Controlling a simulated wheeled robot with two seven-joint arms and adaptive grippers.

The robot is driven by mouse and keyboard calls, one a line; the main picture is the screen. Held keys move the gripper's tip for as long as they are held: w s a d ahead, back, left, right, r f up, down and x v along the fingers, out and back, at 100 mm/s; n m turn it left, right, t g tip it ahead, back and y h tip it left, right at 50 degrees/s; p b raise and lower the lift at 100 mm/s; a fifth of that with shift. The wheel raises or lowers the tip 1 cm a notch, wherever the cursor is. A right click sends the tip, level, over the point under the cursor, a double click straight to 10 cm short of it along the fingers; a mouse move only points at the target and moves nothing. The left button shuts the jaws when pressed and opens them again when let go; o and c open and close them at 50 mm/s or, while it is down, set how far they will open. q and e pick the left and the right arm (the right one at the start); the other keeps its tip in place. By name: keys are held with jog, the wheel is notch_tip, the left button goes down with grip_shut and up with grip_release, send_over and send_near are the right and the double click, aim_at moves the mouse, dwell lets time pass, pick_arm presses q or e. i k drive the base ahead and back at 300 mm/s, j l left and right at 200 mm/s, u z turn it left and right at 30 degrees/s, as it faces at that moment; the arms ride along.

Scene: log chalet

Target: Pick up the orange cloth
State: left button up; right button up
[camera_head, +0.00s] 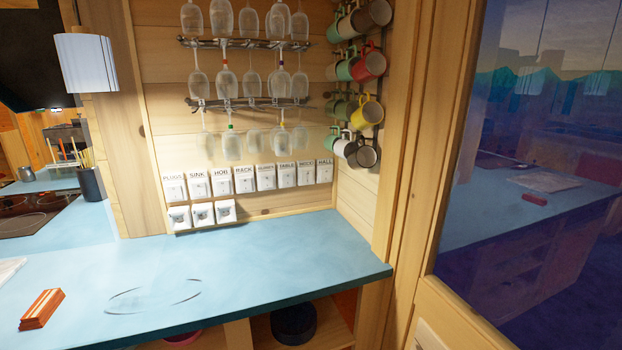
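A small orange, block-like item with pale stripes (40,309) lies on the blue counter (240,262) near its front edge, at the far left. It looks like a folded cloth, but I cannot be sure of its material. Neither of my grippers is in view, so nothing is seen touching it.
A clear oval outline, perhaps a glass dish (155,296), lies right of the orange item. A white flat item (10,268) is at the left edge. The counter's right part is bare. Glasses (225,85) and mugs (368,66) hang above; a dark window (540,150) stands right.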

aim_at(40, 312)
jog(key=u, duration=1.8)
